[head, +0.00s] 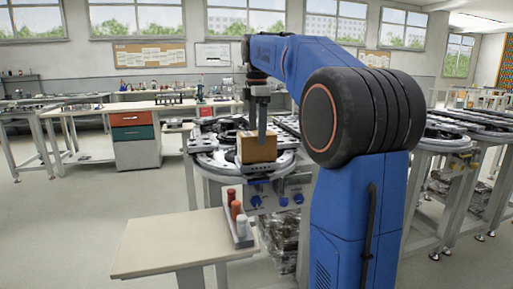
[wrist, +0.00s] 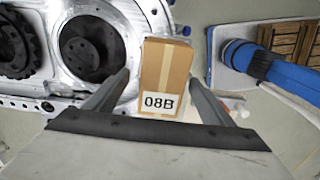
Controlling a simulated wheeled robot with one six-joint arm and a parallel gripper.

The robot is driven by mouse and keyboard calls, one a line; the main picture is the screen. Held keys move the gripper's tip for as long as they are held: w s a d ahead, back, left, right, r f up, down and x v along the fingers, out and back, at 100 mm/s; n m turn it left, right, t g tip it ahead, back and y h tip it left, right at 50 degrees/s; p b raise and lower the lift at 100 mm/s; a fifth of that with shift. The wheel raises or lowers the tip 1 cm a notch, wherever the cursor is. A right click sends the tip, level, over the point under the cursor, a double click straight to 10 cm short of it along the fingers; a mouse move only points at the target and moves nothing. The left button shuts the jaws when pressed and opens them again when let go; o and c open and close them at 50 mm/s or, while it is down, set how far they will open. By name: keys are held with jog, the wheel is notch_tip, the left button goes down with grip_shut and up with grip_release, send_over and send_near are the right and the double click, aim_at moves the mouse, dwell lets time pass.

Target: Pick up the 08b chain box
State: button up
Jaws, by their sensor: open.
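The 08b chain box (head: 262,149) is a small brown cardboard box on the round ring-track station in the middle of the head view. In the wrist view the box (wrist: 165,72) shows a pale tape strip and a white label reading 08B. My gripper (head: 261,133) points down at the box, with a finger in front of it in the head view. In the wrist view my gripper (wrist: 158,82) is open, with one finger on each side of the box's lower part. I cannot tell whether either finger touches it.
The metal track (head: 216,160) with round dark discs surrounds the box. A workbench with red and green drawers (head: 135,140) stands behind left. Floor is open at left.

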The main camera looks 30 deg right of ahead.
aim_at(256, 147)
jog(key=shift+s+a+f, duration=0.1)
jog(key=shift+f, duration=1.4)
jog(key=shift+s+a+f, duration=0.1)
jog(key=shift+f, duration=1.35)
grip_shut()
